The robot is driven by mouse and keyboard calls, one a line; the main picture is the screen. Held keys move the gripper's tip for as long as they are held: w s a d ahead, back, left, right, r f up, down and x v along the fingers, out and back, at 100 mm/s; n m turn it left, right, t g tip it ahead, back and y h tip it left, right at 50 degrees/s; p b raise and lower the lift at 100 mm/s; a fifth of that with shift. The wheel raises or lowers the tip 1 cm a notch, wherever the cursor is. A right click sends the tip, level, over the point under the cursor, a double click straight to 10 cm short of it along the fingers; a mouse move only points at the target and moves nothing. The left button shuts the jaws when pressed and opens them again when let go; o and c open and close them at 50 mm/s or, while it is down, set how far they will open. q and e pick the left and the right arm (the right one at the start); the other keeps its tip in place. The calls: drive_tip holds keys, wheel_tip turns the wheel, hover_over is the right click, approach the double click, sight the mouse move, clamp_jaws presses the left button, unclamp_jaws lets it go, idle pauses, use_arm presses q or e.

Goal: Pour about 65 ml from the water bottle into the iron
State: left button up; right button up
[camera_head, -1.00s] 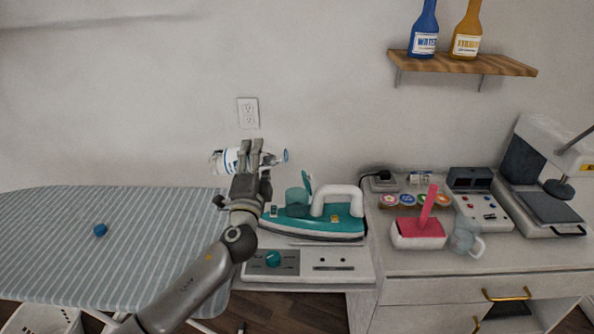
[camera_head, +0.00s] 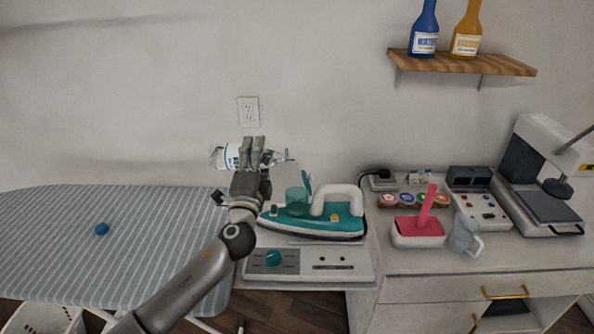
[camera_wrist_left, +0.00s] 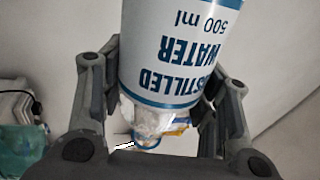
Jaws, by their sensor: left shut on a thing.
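My left gripper (camera_head: 253,145) is shut on the water bottle (camera_head: 228,157), a clear bottle with a white and blue label. It holds the bottle nearly level above the iron's left end, with the neck pointing right. In the left wrist view, the bottle (camera_wrist_left: 175,50) lies between both fingers (camera_wrist_left: 158,100), and its label reads "distilled water 500 ml". The teal iron (camera_head: 330,222) with a white handle rests on a white unit. Its clear teal tank (camera_head: 297,201) has a raised lid (camera_head: 307,181), below the bottle's mouth. No water stream can be made out. My right gripper is out of view.
A small blue cap (camera_head: 101,229) lies on the striped ironing board (camera_head: 60,265). A shelf (camera_head: 460,64) holds two bottles.

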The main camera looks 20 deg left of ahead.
use_arm(q)
drive_tip(key=shift+s+a+r, duration=0.1)
drive_tip(key=shift+a+r, duration=0.1)
drive_tip(key=shift+a, duration=0.3)
idle(0.3)
drive_tip(key=shift+r+m+p, duration=0.15)
drive_tip(key=shift+m+p, duration=0.2)
drive_tip(key=shift+m, duration=0.15)
idle(1.6)
drive_tip(key=f+n+b, duration=0.1)
drive_tip(key=f+n+y+b, duration=0.1)
drive_tip(key=n+b, duration=0.1)
drive_tip(key=f+n+b, duration=0.1)
drive_tip(key=f+n, duration=0.1)
drive_tip(key=shift+s+a+g+b, duration=0.15)
drive_tip(key=shift+a+g+b, duration=0.15)
drive_tip(key=shift+a+b, duration=0.05)
drive_tip(key=shift+r+n+y, duration=0.25)
drive_tip(key=shift+n+y, duration=0.05)
drive_tip(key=shift+d+f+n+b, duration=0.15)
drive_tip(key=shift+f+n+b, duration=0.15)
drive_tip(key=shift+n+b, duration=0.15)
idle(0.9)
